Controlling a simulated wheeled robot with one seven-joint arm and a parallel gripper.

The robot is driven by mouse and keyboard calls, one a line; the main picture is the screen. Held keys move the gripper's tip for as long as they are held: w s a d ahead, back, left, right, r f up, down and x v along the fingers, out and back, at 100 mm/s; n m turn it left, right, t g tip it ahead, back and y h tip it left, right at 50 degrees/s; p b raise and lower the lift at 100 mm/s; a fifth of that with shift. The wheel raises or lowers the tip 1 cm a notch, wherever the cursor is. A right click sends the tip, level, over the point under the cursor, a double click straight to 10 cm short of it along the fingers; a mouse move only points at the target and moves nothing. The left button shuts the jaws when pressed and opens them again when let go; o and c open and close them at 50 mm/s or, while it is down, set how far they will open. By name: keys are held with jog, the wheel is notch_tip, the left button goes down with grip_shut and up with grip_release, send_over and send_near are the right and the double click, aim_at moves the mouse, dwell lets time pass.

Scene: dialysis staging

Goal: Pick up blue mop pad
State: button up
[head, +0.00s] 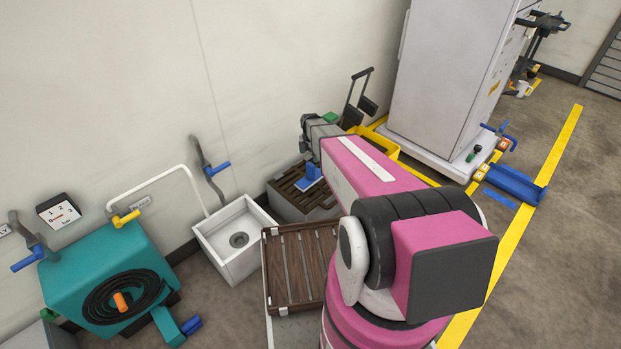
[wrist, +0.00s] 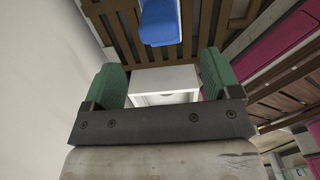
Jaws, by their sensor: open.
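The blue mop pad (head: 312,172) appears as a small blue piece on the dark slatted top of a grey crate (head: 303,205). In the wrist view, a blue piece (wrist: 160,22), which looks like the pad, lies at the top centre over brown slats. My gripper (wrist: 160,78) is open, its two green fingers apart, with the blue piece beyond the fingertips and not between them. A pale block shows between the fingers; I cannot tell what it is. In the head view, my gripper (head: 319,130) is just above the pad, and my pink arm hides part of the crate's right side.
A white sink basin (head: 236,240) stands left of the crate. A brown slatted rack (head: 295,265) is in front. A teal machine with a coiled hose (head: 105,275) stands at left. A tall grey cabinet (head: 445,75) and yellow frame are behind my arm. The wall is close behind the crate.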

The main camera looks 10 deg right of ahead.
aim_at(310, 164)
notch_tip(310, 164, down, 10)
jog(key=shift+w+d, duration=0.1)
jog(key=shift+w, duration=0.05)
jog(key=c, duration=1.3)
jog(key=shift+c, duration=0.2)
jog(key=shift+r, duration=0.1)
jog(key=shift+r, duration=0.45)
jog(key=r, duration=0.3)
jog(key=shift+a+r, duration=0.2)
jog(key=shift+r, duration=0.1)
jog(key=s+a+r, duration=0.2)
jog(key=a+r, duration=0.4)
jog(key=a, duration=0.5)
jog(key=shift+r, duration=0.2)
jog(key=shift+s, duration=0.1)
